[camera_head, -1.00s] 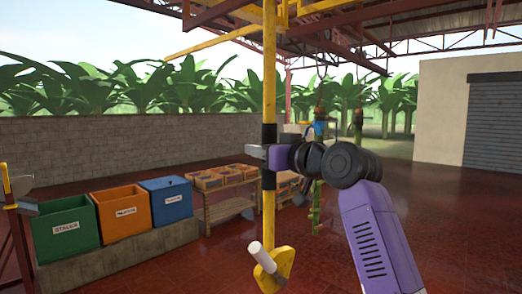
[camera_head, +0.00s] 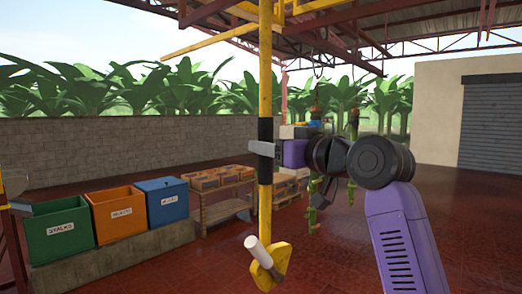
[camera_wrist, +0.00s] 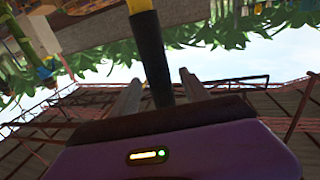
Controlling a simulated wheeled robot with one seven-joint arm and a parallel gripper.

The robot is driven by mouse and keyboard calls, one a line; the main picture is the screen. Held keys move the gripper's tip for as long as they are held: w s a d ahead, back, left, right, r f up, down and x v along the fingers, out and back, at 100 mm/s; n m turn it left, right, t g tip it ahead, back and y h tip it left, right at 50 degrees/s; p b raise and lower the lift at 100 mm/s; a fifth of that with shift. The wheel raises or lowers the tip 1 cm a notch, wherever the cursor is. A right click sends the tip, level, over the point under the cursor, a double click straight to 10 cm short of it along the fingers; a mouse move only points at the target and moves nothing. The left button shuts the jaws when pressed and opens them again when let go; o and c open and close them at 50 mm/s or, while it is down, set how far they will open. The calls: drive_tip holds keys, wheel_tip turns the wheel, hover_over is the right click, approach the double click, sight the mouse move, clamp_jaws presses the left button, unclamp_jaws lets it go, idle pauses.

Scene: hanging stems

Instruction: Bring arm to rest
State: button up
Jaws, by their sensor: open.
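My arm (camera_head: 398,240) rises at the right of the head view and bends left to my gripper (camera_head: 264,148). The gripper is level with the black sleeve (camera_head: 265,130) of an upright yellow pole (camera_head: 265,70). In the wrist view the gripper's two fingers (camera_wrist: 158,88) are apart, with the black sleeve (camera_wrist: 149,50) showing between them. I cannot tell whether either finger touches it. The purple palm stands a little right of the pole.
A yellow plate with a white cylinder (camera_head: 258,252) is at the pole's lower end. Green (camera_head: 60,235), orange (camera_head: 119,212) and blue (camera_head: 167,201) bins stand on a ledge at left. Wooden crates (camera_head: 222,178) and hanging stems (camera_head: 316,190) are behind. Red floor is open at right.

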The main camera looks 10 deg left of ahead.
drive_tip(key=shift+v, duration=1.15)
drive_tip(key=shift+r, duration=0.1)
drive_tip(key=shift+w+r, duration=0.1)
drive_tip(key=shift+r, duration=0.25)
wheel_tip(320, 180, up, 4)
drive_tip(key=d+m+t, duration=0.1)
drive_tip(key=d+t, duration=0.2)
drive_tip(key=s+d+f+m+t+h, duration=0.25)
drive_tip(key=s+d+f, duration=0.25)
drive_tip(key=f, duration=0.5)
drive_tip(key=s+d+f+m+t+h, duration=0.25)
drive_tip(key=s+d+f+h, duration=0.2)
drive_tip(key=f, duration=0.65)
drive_tip(key=s+d+f+m+t+h, duration=0.1)
drive_tip(key=s+d+f+m+h, duration=0.2)
drive_tip(key=s+f, duration=0.5)
drive_tip(key=s+d+f+g, duration=0.2)
drive_tip(key=s+f, duration=0.5)
drive_tip(key=s, duration=0.5)
drive_tip(key=s+d+f+g+h, duration=0.1)
drive_tip(key=s+d+f+g, duration=0.1)
drive_tip(key=s+f, duration=0.6)
drive_tip(key=s+d+f+g+h, duration=0.1)
drive_tip(key=s+d+f+g, duration=0.2)
drive_tip(key=s, duration=1.4)
wheel_tip(320, 180, down, 4)
drive_tip(key=shift+s+f, duration=0.15)
drive_tip(key=shift+s, duration=0.15)
